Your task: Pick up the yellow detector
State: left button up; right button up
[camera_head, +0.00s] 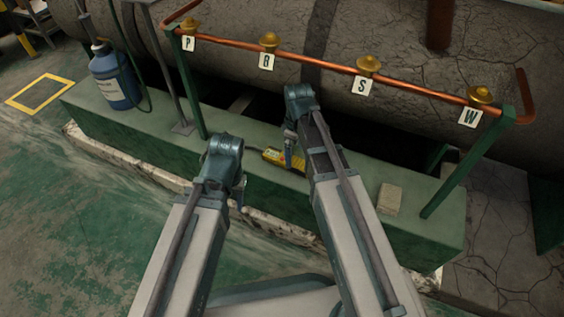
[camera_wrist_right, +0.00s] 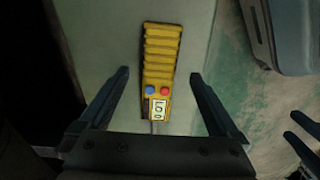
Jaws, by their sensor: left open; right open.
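The yellow detector (camera_head: 272,155) lies on the green ledge (camera_head: 350,180), partly hidden by my right arm in the head view. In the right wrist view the detector (camera_wrist_right: 162,62) shows a ribbed yellow body, a blue and a red button, and a small display reading like "LO 0". My right gripper (camera_wrist_right: 160,95) is open, with one finger on each side of the detector's lower end and gaps on both sides. My left gripper (camera_head: 238,185) is open and empty, left of the detector near the ledge's front edge.
A blue bottle (camera_head: 113,78) stands at the ledge's left end. A pale block (camera_head: 390,198) lies right of my right arm. Part of my left gripper shows at the right wrist view's right edge.

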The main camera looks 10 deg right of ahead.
aim_at(296, 162)
jog(key=shift+s+d+f+b, duration=0.1)
jog(key=shift+d+f+b, duration=0.05)
jog(key=shift+f+b, duration=1.2)
jog(key=shift+s+d+f+b, duration=0.1)
jog(key=shift+f+b, duration=1.15)
jog(key=shift+b, duration=0.05)
jog(key=shift+r, duration=0.1)
jog(key=c, duration=1.4)
jog(key=shift+o, duration=0.2)
jog(key=shift+r, duration=0.1)
